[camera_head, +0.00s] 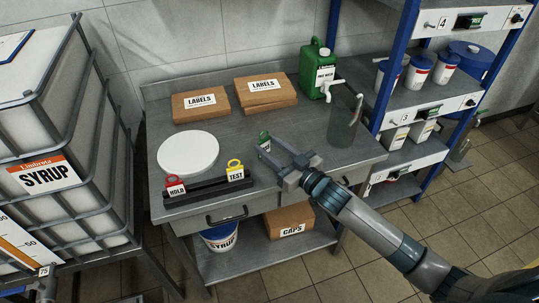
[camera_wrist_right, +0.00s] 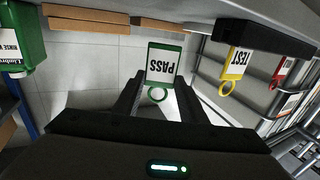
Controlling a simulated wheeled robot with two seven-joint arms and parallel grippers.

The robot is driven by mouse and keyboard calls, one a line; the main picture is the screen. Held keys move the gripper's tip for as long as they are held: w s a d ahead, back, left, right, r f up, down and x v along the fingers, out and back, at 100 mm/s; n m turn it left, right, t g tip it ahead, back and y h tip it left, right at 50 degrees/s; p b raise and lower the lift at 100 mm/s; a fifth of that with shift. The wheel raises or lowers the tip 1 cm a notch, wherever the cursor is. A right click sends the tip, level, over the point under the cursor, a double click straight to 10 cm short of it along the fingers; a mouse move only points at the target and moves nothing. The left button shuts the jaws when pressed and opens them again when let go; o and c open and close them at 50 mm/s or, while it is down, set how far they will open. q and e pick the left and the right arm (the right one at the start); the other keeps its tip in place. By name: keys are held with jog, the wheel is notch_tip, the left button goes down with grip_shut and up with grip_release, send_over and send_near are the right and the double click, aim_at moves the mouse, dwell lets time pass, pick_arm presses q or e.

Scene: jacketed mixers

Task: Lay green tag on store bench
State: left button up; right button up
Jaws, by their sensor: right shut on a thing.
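The green tag (camera_head: 264,144), a green-framed card reading PASS with a ring, is held at the fingertips of my right gripper (camera_head: 277,150). In the wrist view the tag (camera_wrist_right: 164,62) stands out beyond the fingers of the right gripper (camera_wrist_right: 160,90), with its ring between them. The gripper is over the middle of the steel store bench (camera_head: 232,142); the tag seems raised above the top, though the exact gap is hard to tell. My left gripper is not seen.
A black rack (camera_head: 210,188) at the bench's front holds a red HOLD tag (camera_head: 175,187) and a yellow TEST tag (camera_head: 236,172). A white disc (camera_head: 187,153), LABELS boxes (camera_head: 201,105), green jug (camera_head: 318,70) and grey cylinder (camera_head: 343,128) surround bare steel.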

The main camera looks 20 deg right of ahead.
jog(key=shift+a+f, duration=0.1)
jog(key=shift+f, duration=0.1)
notch_tip(320, 180, down, 4)
jog(key=shift+r+p, duration=0.25)
jog(key=shift+p, duration=0.25)
jog(key=shift+f, duration=0.15)
jog(key=shift+f, duration=0.1)
jog(key=o, duration=1)
